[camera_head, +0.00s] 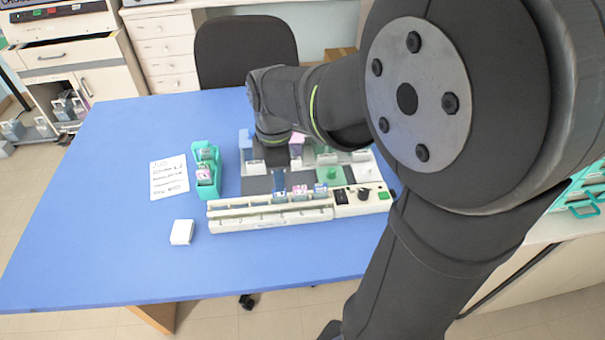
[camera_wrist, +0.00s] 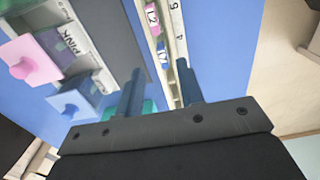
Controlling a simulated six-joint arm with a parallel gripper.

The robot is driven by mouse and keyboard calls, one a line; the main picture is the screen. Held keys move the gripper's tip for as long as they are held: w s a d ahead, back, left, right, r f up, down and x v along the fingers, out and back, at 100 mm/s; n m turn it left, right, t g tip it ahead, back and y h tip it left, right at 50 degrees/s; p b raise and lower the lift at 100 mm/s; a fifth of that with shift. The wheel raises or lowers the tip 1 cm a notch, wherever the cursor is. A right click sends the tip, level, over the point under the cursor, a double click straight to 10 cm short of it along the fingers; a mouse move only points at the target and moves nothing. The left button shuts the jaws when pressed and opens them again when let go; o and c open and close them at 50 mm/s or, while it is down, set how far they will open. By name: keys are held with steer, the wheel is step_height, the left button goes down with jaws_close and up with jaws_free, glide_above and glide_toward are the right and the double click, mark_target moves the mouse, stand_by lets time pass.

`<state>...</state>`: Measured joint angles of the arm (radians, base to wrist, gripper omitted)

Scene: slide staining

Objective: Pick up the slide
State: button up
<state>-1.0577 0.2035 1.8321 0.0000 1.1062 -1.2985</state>
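Several slides with coloured label ends stand in the long white rack (camera_head: 270,220) in the head view. One has a pink end (camera_head: 299,191) and another a blue end (camera_head: 320,188). In the wrist view, a pink-labelled slide (camera_wrist: 152,19) and a blue-labelled slide (camera_wrist: 161,50) sit in the numbered rack. My gripper (camera_wrist: 160,88) is open, its two dark fingers apart near the rack. I see no slide held between them.
A teal holder (camera_head: 206,182) with more slides stands left of the rack. A handwritten note (camera_head: 168,178) and a small white box (camera_head: 182,232) lie nearby. Staining containers, including a pink-lidded one (camera_wrist: 28,62), stand behind the rack. The blue table's (camera_head: 90,230) left side is clear.

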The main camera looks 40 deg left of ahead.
mark_target(280, 201)
steer(key=f, duration=0.5)
steer(key=shift+s+d+f, duration=0.1)
steer(key=shift+s+f, duration=0.1)
steer(key=shift+f, duration=0.15)
jaws_close()
